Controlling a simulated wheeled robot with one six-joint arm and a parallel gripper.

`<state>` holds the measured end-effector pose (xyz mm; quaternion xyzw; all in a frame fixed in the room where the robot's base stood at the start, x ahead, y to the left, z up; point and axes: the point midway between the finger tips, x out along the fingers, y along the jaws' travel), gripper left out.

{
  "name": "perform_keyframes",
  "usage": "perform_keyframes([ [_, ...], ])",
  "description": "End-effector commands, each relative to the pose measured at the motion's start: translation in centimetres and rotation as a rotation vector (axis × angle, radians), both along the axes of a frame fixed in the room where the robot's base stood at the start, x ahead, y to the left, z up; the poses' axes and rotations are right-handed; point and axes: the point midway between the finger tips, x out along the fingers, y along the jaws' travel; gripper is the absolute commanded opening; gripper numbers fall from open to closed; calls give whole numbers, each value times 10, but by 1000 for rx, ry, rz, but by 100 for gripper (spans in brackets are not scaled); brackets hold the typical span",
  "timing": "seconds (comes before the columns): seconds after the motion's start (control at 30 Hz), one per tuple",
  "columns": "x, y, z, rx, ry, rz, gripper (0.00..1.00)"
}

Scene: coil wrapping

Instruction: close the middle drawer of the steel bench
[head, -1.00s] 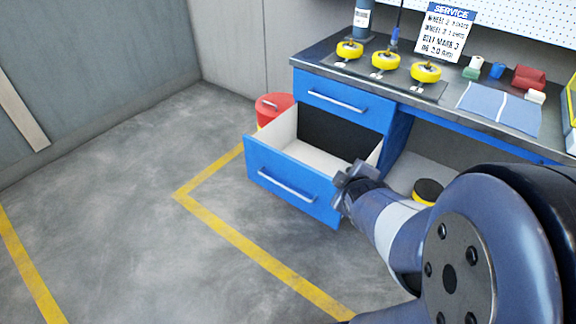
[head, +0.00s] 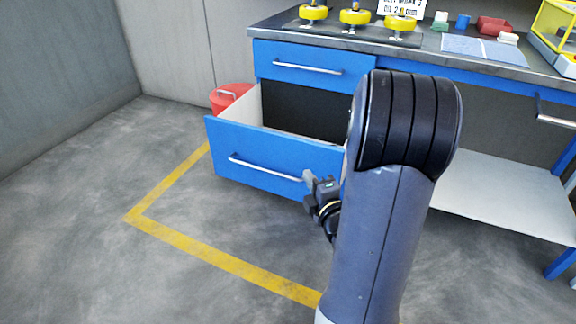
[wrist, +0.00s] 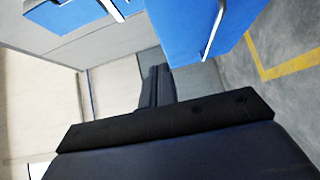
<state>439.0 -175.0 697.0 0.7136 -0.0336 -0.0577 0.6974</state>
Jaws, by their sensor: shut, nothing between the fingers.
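The steel bench (head: 420,42) has a blue top drawer (head: 290,62) that sits shut. Below it, the middle drawer (head: 240,140) is pulled well out, with its pale inner side and dark back showing. Its bar handle (head: 262,167) runs across the blue front. My gripper (head: 309,183) is shut and empty, in front of the drawer front near the handle's right end. I cannot tell whether it touches. My arm hides the drawer's right end. In the wrist view, the dark fingers (wrist: 157,85) point toward the blue drawer front (wrist: 190,25) and its handle (wrist: 213,35).
A red bin (head: 228,96) stands left of the open drawer. Yellow-wheeled parts (head: 355,17), a blue cloth (head: 482,48) and a red box (head: 494,26) lie on the bench top. A pale lower shelf (head: 500,195) is at right. The floor in front is clear.

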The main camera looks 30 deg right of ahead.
Motion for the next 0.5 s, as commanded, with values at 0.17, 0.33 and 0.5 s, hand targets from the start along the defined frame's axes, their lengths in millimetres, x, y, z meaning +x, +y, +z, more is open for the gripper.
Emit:
perform_keyframes([
  [0.17, -1, -2, -11, -25, -31, 6, 0],
  [0.33, 15, -4, -9, -28, -34, 10, 0],
  [0.5, 49, -7, -10, -27, -34, 11, 0],
])
